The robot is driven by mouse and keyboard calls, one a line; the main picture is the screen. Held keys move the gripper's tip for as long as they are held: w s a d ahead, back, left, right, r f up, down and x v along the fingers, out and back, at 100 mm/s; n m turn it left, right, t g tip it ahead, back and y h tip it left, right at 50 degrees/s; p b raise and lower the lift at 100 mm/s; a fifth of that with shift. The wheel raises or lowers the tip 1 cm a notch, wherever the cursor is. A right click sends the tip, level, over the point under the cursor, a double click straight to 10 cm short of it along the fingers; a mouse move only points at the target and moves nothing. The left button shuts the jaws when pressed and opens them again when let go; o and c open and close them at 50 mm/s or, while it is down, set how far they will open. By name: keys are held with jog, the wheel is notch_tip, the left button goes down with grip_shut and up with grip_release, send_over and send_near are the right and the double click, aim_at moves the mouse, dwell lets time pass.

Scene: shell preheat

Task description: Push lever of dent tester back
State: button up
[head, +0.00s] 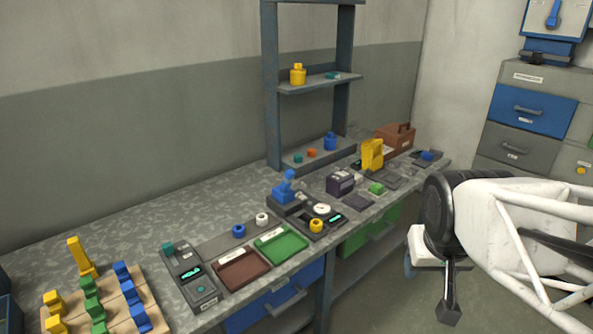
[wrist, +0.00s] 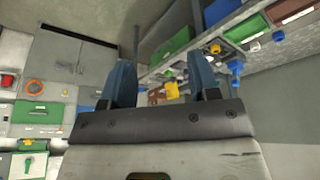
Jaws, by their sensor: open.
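A blue device on a dark base (head: 287,194), which looks like the dent tester, stands mid-bench in the head view. A round white dial (head: 322,209) is beside it on the right. A blue upright part shows at its top; I cannot tell clearly which part is the lever. A small blue shape, likely the same device (wrist: 236,66), shows in the tilted wrist view. My gripper (wrist: 163,74) is open, its two blue fingers apart with nothing held between them. It is away from the bench and touches nothing that I can see.
Red-brown (head: 241,270) and green (head: 281,246) trays lie left of the device. A shelf rack (head: 318,78) rises behind. A dark purple box (head: 340,182) and yellow stand (head: 372,155) are to the right. Drawers (head: 528,110) stand at far right.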

jog(key=w+a+f+n+t+y, duration=0.1)
jog(key=w+a+f+n+t, duration=0.2)
jog(key=w, duration=1.4)
jog(key=w+a+t+y, duration=0.1)
jog(key=w+a+t, duration=0.25)
jog(key=w, duration=1.35)
jog(key=n+t+y, duration=0.2)
jog(key=n+y, duration=0.4)
jog(key=y, duration=0.5)
send_near(292, 178)
jog(key=shift+s+f, duration=0.1)
jog(key=shift+a, duration=0.15)
jog(key=shift+r+x, duration=0.2)
jog(key=shift+x, duration=5.75)
grip_shut()
